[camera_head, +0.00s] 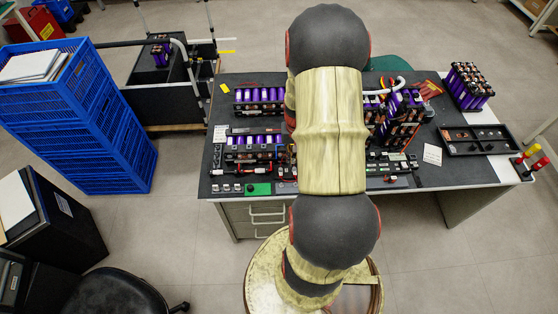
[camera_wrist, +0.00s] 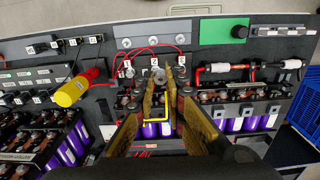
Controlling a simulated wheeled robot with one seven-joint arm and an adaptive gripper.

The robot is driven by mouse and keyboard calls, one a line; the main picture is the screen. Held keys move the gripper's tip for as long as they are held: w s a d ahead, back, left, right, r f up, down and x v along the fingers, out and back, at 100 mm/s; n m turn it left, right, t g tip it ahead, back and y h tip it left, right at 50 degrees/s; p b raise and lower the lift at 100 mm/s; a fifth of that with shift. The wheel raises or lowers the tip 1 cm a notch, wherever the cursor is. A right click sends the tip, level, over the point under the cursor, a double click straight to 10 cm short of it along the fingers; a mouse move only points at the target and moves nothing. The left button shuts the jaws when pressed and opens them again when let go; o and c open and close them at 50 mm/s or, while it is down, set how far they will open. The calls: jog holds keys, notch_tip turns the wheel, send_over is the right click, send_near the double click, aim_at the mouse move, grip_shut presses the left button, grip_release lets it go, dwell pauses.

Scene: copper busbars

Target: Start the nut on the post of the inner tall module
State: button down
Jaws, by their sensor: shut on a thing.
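My gripper (camera_wrist: 166,76) shows in the wrist view, its two tan fingers reaching up to the middle. It is shut on a small silvery piece, the nut (camera_wrist: 158,75), at the fingertips. Battery modules with purple cells lie under and beside the fingers; one module (camera_wrist: 238,108) is right of them and another (camera_wrist: 45,140) at lower left. The fingers cover part of the module between. I cannot tell which is the inner tall module, and its post is not clearly visible. In the head view my arm hides the gripper and the middle of the bench.
A yellow-handled tool (camera_wrist: 72,92) lies left of the fingers. Red wires run from a grey terminal plate (camera_wrist: 150,40) near the fingertips. A green block (camera_wrist: 222,30) sits at the top. In the head view, a black tray (camera_head: 475,140) is at the bench's right, blue crates (camera_head: 90,130) at left.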

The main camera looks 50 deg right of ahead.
jog(key=s+d+r+n+p, duration=0.1)
jog(key=s+d+r+p, duration=0.4)
jog(key=d, duration=0.6)
jog(key=s+d+r+n+p, duration=0.1)
jog(key=s+d+r+p, duration=0.5)
jog(key=d+p, duration=0.3)
jog(key=s+d+r+p, duration=0.5)
jog(key=d+r+p, duration=0.2)
jog(key=d, duration=0.7)
jog(key=shift+s+d+r+n+p, duration=0.2)
jog(key=shift+s+d+n+p, duration=0.2)
jog(key=shift+p, duration=0.1)
jog(key=shift+w+d+r+n, duration=0.1)
jog(key=shift+d+r+n, duration=0.1)
jog(key=shift+n, duration=0.3)
jog(key=shift+a+n, duration=0.2)
jog(key=shift+n, duration=0.6)
notch_tip(320, 180, down, 3)
jog(key=shift+f+b, duration=0.2)
jog(key=shift+b, duration=0.2)
jog(key=shift+d+f, duration=0.1)
jog(key=shift+f, duration=0.05)
